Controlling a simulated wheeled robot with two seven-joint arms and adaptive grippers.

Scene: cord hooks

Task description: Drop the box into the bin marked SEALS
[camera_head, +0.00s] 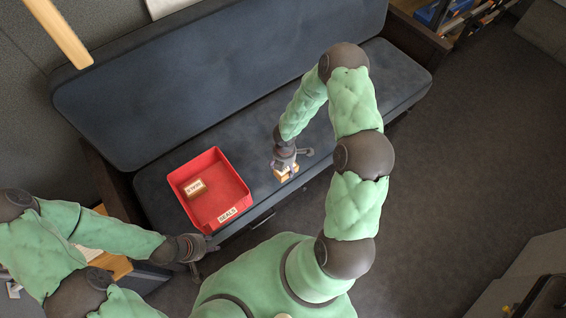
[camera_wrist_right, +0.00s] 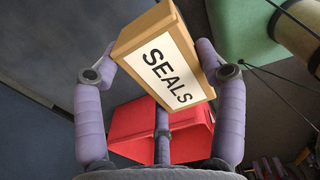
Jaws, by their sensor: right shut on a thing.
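My right gripper (camera_head: 286,165) is shut on a tan box (camera_head: 289,174) over the sofa seat, to the right of the bin. In the right wrist view the box (camera_wrist_right: 165,62) sits tilted between both fingers, with a white label reading SEALS. The red open bin (camera_head: 213,221) stands on the sofa seat, its front label reading SEALS. The bin (camera_wrist_right: 122,118) also shows below the box in the wrist view. A small brown box with a white label (camera_head: 195,188) lies inside the bin. My left gripper (camera_head: 200,262) is off the sofa's front edge; its fingers are too small to judge.
The dark blue sofa (camera_head: 390,75) has a tall backrest (camera_head: 220,70) behind the bin. Its seat is clear to the right of my right gripper. Grey floor (camera_head: 450,170) is open at the right. A shelf with items (camera_head: 450,15) stands at the upper right.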

